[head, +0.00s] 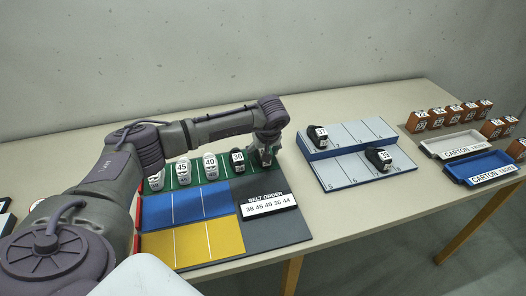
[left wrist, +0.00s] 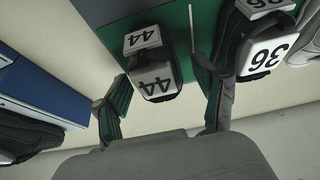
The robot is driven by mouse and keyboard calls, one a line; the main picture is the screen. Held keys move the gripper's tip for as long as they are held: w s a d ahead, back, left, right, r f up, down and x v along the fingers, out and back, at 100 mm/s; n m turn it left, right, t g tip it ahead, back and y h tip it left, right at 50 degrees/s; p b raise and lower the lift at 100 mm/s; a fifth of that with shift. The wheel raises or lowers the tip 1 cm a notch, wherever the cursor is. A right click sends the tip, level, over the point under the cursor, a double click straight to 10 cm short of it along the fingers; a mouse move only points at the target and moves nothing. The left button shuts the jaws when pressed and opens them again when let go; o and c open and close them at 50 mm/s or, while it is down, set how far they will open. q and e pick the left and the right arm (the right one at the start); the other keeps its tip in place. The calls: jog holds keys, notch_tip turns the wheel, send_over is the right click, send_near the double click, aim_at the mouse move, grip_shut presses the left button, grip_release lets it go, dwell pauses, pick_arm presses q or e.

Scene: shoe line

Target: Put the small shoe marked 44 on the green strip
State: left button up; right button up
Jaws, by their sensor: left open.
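The small shoe marked 44 (left wrist: 152,70) is dark with white number labels and sits on the green strip (left wrist: 110,35) in the left wrist view. In the head view the shoe (head: 264,159) is mostly hidden under my left gripper (head: 268,149), at the right end of the green strip (head: 196,176). My left gripper (left wrist: 162,92) is open, with one finger on each side of the shoe. I cannot tell whether the fingers touch it. The shoe marked 36 (left wrist: 262,50) stands beside it, just outside one finger. My right gripper is not in view.
White shoes marked 45 (head: 182,170) and 40 (head: 210,165) stand farther left on the strip. The belt order sign (head: 268,204) reads 38 45 40 36 44. A blue stepped rack (head: 345,152) holds shoes 37 and 35. Carton trays (head: 490,166) and orange boxes stand at right.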

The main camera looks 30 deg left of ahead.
pick_arm(q)
jog(key=shift+r, duration=0.15)
jog(key=shift+r, duration=0.25)
jog(key=b+v, duration=0.1)
jog(key=v, duration=1)
jog(key=shift+s+d+r, duration=0.15)
jog(key=shift+s+r, duration=0.05)
jog(key=shift+r, duration=0.05)
